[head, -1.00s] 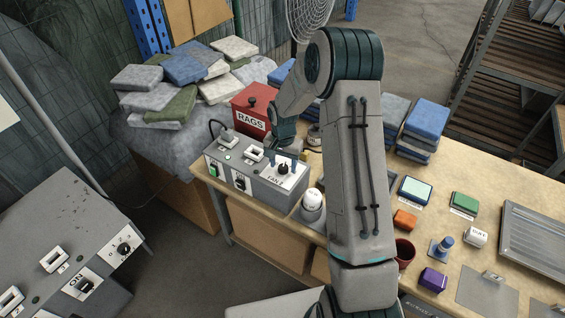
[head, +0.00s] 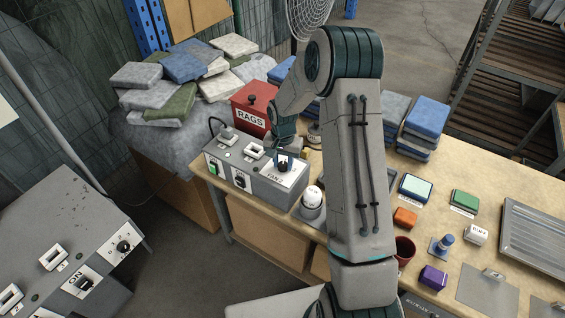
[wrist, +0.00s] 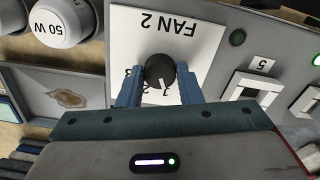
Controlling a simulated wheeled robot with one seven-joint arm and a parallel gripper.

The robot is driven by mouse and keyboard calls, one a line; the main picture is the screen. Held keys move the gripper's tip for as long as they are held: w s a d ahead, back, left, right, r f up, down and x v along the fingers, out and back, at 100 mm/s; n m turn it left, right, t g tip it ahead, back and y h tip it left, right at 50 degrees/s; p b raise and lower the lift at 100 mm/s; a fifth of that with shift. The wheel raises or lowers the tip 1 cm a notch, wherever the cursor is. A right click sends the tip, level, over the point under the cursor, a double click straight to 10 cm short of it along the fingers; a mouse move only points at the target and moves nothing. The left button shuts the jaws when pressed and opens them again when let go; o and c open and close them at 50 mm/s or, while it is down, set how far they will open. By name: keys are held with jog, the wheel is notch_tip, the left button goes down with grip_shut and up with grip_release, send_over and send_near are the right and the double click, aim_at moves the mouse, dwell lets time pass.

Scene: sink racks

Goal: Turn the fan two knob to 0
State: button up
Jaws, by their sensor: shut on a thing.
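The fan two knob (wrist: 160,67) is round and black with a white pointer mark. It sits on a white plate (wrist: 124,40) lettered FAN 2, upside down in the wrist view. The mark points down toward my gripper's body there. Some dial digits show beside the knob; others are hidden and I cannot read the setting. My gripper (wrist: 159,84) has one blue finger on each side of the knob and is shut on it. In the head view my gripper (head: 283,164) is over the front right of the grey control box (head: 262,190), hiding part of the knob.
Other switches (head: 254,150) share the panel. Another panel (head: 60,220) stands at the left. Small blocks lie on the bench at right.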

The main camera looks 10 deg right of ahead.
aim_at(283, 164)
jog(key=n+b, duration=0.2)
jog(key=n, duration=0.1)
jog(key=shift+f+n, duration=0.1)
jog(key=shift+n, duration=0.3)
jog(key=n+b, duration=0.1)
jog(key=n, duration=0.3)
jog(key=shift+n+b, duration=0.3)
jog(key=o, duration=1)
jog(key=shift+r, duration=0.2)
jog(key=shift+r+b, duration=0.7)
jog(key=shift+r, duration=6.15)
